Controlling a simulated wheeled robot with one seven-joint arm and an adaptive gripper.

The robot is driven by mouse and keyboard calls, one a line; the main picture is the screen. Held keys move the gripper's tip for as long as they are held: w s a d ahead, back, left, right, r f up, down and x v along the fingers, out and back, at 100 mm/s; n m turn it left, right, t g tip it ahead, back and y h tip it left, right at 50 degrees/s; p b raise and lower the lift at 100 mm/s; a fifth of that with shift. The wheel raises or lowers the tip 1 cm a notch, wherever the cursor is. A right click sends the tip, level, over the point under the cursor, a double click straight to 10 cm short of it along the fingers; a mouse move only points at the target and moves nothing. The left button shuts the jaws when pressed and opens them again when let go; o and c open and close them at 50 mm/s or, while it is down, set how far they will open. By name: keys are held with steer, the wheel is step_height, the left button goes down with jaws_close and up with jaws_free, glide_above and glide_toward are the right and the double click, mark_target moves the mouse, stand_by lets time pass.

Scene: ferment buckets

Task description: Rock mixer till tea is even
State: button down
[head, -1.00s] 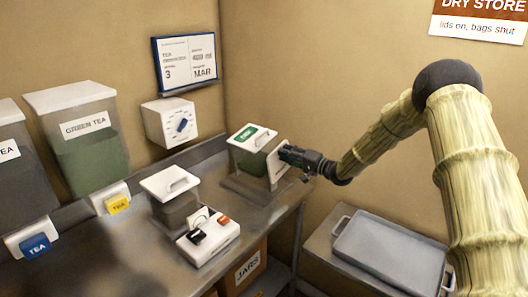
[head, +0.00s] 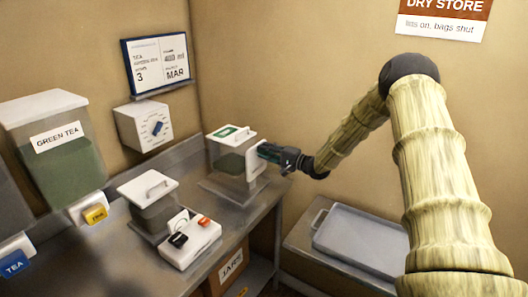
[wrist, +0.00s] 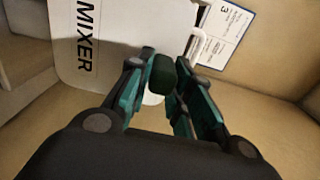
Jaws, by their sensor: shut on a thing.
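The mixer (head: 230,160) is a clear box with a white lid bearing a green label and a white end plate on its right. It sits in a low stand on the metal counter. Dark green contents show inside; whether they are even is too small to tell. My gripper (head: 263,152) is at the end plate. In the wrist view, the plate (wrist: 110,45) reads MIXER, and my gripper (wrist: 160,72) is shut on a dark green knob (wrist: 162,74) in front of it. The knob's attachment is partly hidden by the fingers.
A green tea bin (head: 60,160) stands at left, with a yellow-labelled tap (head: 95,215). A smaller lidded container (head: 150,210) and a white switch box (head: 190,240) are on the counter. A dial box (head: 145,125) hangs on the wall. A grey tray (head: 360,240) lies lower right.

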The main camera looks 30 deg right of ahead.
steer(key=shift+d+r, duration=0.1)
steer(key=c, duration=1.3)
jaws_free()
steer(key=shift+s, duration=0.1)
steer(key=v, duration=1.1)
steer(key=shift+s+d, duration=0.25)
steer(key=shift+s, duration=0.05)
